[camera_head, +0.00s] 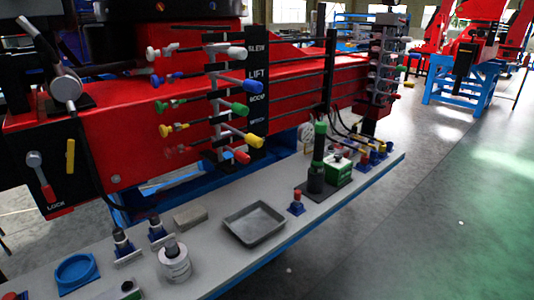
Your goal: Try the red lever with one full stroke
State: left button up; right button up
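A bank of levers stands on the red crane beam, with coloured grips in a column. The lowest right-hand grip is a red lever (240,155), angled down to the right below a yellow lever (251,138). Above these are a green lever (238,109), a blue lever (252,86) and a white lever (236,52). A separate lever with a red grip (48,193) hangs on the black panel marked LOCK at the far left. The frame does not show which red one the task means. Neither of my grippers shows in this view.
A grey bench (215,262) runs below the beam. It holds a grey tray (253,223), a blue ring dish (76,270), a white can (174,262), a dark green-topped cylinder (317,165) and a green box (338,172). Another lever bank (385,65) stands farther right. Open floor lies right.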

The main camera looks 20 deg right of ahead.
aim_at(239, 155)
jog(key=z, duration=2.3)
jog(key=i, duration=0.8)
jog(key=u, duration=2.8)
